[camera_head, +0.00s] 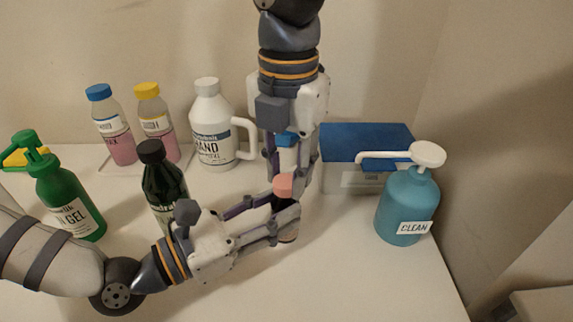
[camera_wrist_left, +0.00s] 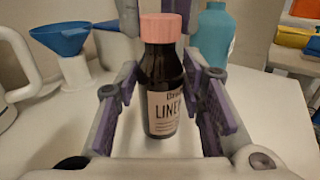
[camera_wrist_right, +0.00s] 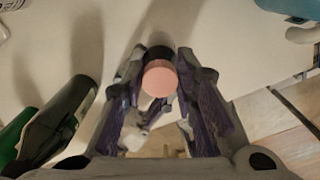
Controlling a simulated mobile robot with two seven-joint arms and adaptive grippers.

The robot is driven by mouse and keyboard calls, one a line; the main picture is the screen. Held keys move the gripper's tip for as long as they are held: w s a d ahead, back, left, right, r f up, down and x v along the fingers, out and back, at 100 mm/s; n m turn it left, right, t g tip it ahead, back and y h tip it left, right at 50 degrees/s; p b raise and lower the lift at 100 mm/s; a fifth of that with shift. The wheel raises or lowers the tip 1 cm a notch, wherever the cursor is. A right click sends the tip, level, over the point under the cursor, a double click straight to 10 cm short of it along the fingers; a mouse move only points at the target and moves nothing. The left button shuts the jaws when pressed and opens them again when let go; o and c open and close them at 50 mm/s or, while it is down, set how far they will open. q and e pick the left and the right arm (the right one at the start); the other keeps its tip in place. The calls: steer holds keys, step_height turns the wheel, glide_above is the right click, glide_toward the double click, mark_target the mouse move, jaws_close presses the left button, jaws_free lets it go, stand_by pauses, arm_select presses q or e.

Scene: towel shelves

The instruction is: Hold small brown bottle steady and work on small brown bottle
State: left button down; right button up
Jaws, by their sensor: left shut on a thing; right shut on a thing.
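The small brown bottle (camera_wrist_left: 162,105) stands upright with a white label and a pink cap (camera_head: 284,186). My left gripper (camera_head: 288,213) is shut on the bottle's body from the side, with a purple-padded finger on each side. My right gripper (camera_head: 289,182) comes down from above and is shut on the pink cap. The cap also shows between the right fingers in the right wrist view (camera_wrist_right: 160,79). The left fingers hide much of the bottle's body in the head view.
A dark green bottle (camera_head: 162,178) stands close to my left arm. A white jug (camera_head: 212,130), capped bottles (camera_head: 115,140) and a green spray bottle (camera_head: 68,195) stand left. A blue-lidded box (camera_head: 366,143) and teal pump bottle (camera_head: 405,203) stand right. A blue funnel (camera_wrist_left: 60,38) stands behind.

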steer(key=m, duration=0.4)
steer(key=shift+s+d, duration=0.1)
steer(key=shift+d, duration=0.05)
steer(key=m, duration=0.4)
steer(key=shift+s+d, duration=0.1)
steer(key=shift+s, duration=0.05)
steer(key=m, duration=0.4)
steer(key=shift+s+m, duration=0.15)
steer(key=shift+m, duration=0.25)
steer(key=m, duration=0.6)
steer(key=shift+s+m, duration=0.2)
steer(key=shift+m, duration=0.1)
steer(key=m, duration=0.4)
steer(key=shift+s+a, duration=0.1)
steer(key=shift+a, duration=0.1)
steer(key=o, duration=0.7)
steer(key=shift+f, duration=0.1)
